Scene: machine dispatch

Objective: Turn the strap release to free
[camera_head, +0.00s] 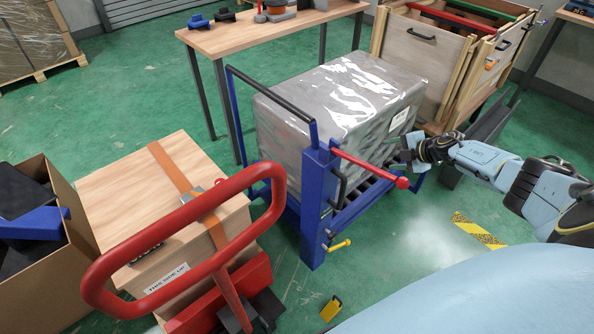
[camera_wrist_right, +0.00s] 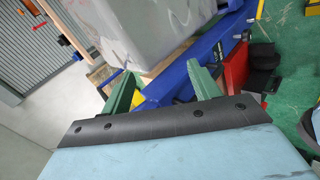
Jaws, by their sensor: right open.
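A wooden box (camera_head: 165,222) at the left of the head view carries an orange strap (camera_head: 180,170). A grey buckle-like part (camera_head: 214,200) shows on the strap, partly behind a red handle loop (camera_head: 110,262). A blue cart (camera_head: 316,205) in the middle has a red lever (camera_head: 370,168) and a lower yellow handle (camera_head: 338,245). I cannot tell which part is the strap release. My left gripper is out of view.
A grey wrapped load (camera_head: 335,105) sits on the cart. A wooden crate (camera_head: 425,65) stands behind it, and a table (camera_head: 265,32) is at the back. A cardboard box (camera_head: 40,275) is at far left. Green floor is clear right of the cart, near a yellow-black strip (camera_head: 478,230).

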